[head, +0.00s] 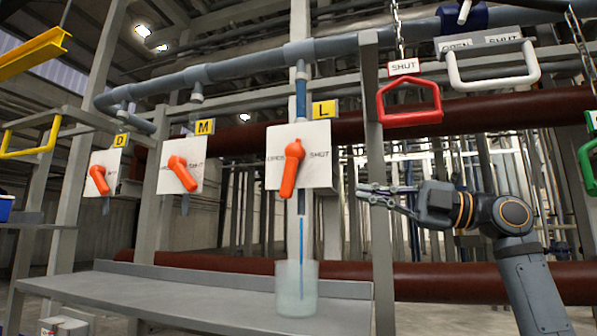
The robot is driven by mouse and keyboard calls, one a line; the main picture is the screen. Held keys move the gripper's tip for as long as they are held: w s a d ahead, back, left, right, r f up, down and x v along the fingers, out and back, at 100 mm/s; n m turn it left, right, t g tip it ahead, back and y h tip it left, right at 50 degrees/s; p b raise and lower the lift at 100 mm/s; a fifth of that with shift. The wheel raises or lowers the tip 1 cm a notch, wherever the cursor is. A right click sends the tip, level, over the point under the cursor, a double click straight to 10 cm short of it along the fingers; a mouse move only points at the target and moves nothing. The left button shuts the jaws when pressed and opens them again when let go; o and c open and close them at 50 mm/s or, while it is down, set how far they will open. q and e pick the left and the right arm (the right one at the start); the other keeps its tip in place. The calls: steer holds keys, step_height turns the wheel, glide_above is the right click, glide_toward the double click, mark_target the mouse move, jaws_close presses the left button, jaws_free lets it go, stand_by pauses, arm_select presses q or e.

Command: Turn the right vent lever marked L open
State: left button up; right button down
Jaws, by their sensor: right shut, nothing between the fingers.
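The vent lever marked L is an orange lever (290,172) on a white plate with wording on its left side and SHUT on its right. It hangs from its pivot, pointing down and slightly left. The yellow L sign (323,110) is above the plate's right side. My right gripper (364,192) is to the right of the lever, about level with its lower end, apart from it in the picture. Its fingers point left, shut and empty. My left gripper is not in view.
Levers marked M (182,173) and D (99,180) are further left. A clear vessel (297,288) with a thin blue line above it stands on the grey shelf (190,291). A grey post (377,250) stands close to my gripper. A red handle (408,100) hangs above.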

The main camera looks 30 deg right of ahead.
steer(key=s+n, duration=0.1)
steer(key=p, duration=0.9)
glide_toward(294, 182)
steer(key=shift+n, duration=0.4)
steer(key=x, duration=0.6)
steer(key=shift+s+r, duration=0.15)
steer(key=shift+r, duration=0.2)
steer(key=shift+w+a+h, duration=0.25)
steer(key=shift+w+h, duration=0.05)
steer(key=shift+w, duration=0.05)
steer(key=shift+f, duration=0.15)
